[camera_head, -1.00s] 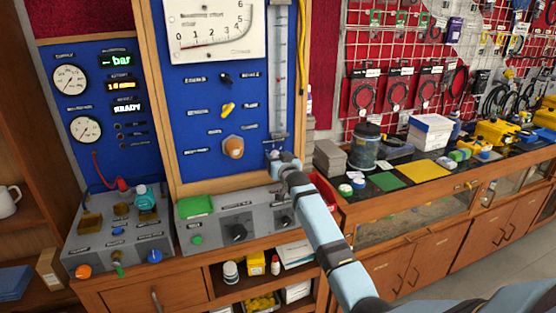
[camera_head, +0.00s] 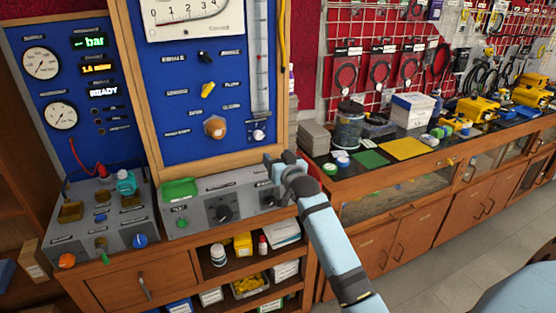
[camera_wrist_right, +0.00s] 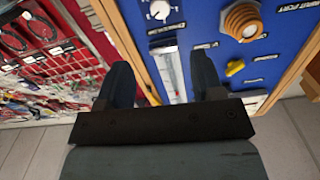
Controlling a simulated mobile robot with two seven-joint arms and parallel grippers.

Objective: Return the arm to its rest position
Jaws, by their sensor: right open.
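My right arm comes in from the lower right in the head view, light blue with dark bands. Its right gripper (camera_head: 278,167) is in front of the blue panel's lower right corner, below a small white knob (camera_head: 257,133) and apart from it. In the right wrist view, the right gripper (camera_wrist_right: 162,78) shows two dark fingers spread apart with nothing between them. The white knob (camera_wrist_right: 160,10) is above the fingers there. My left gripper is in neither view.
The blue panel (camera_head: 180,110) has a wooden frame, a brown port (camera_head: 214,127) and a yellow lever (camera_head: 207,90). A grey control box (camera_head: 225,204) stands below it, close to the gripper. A counter with boxes and tools is at the right. Floor (camera_head: 440,270) is clear at lower right.

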